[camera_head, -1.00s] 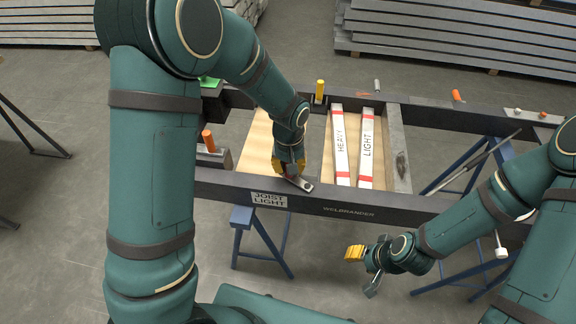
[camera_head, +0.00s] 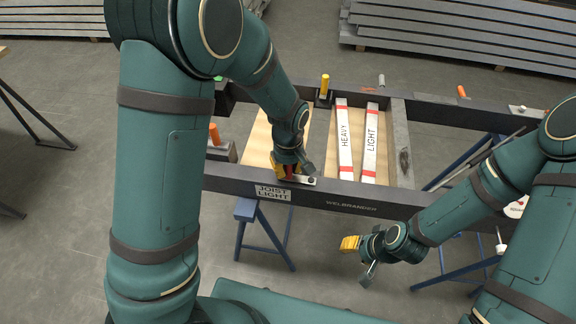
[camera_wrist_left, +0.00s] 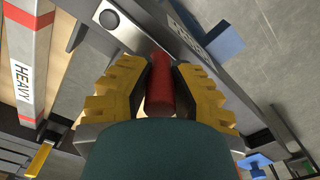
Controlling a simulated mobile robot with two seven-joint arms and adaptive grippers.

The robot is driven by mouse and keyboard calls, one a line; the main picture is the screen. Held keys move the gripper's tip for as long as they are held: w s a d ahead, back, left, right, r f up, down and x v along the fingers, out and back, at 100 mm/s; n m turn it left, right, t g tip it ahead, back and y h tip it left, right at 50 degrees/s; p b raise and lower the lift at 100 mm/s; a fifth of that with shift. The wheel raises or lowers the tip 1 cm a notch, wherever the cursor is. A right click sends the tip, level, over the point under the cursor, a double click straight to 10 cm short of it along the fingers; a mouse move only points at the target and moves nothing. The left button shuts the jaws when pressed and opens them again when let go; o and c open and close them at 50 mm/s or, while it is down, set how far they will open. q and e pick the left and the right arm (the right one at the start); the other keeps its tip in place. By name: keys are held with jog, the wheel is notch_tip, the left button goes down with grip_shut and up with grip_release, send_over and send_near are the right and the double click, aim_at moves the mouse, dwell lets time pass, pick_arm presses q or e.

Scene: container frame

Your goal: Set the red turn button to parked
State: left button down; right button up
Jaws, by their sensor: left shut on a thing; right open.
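The red turn button (camera_wrist_left: 160,88) shows as a red cylindrical grip between the yellow fingers in the left wrist view. A pale metal plate with a dark hole (camera_wrist_left: 114,18) reaches out beyond it. In the head view this plate (camera_head: 304,180) lies nearly along the dark front beam (camera_head: 345,200). My left gripper (camera_head: 284,172) is shut on the red grip at the beam, and hides most of it in the head view. My right gripper (camera_head: 357,260) is open and empty, in front of the frame and away from the button.
White bars marked HEAVY (camera_head: 345,140) and LIGHT (camera_head: 369,145) lie across the frame, right of my left gripper. A JOIST LIGHT label (camera_head: 272,193) is on the front beam. Blue trestles (camera_head: 262,240) stand below. A yellow-handled clamp (camera_head: 325,85) is on the back beam.

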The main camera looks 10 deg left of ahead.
pick_arm(q)
jog(key=shift+s+f, duration=0.1)
jog(key=c, duration=0.8)
grip_release()
jog(key=shift+a, duration=0.1)
notch_tip(320, 180, up, 12)
jog(key=shift+r, duration=0.1)
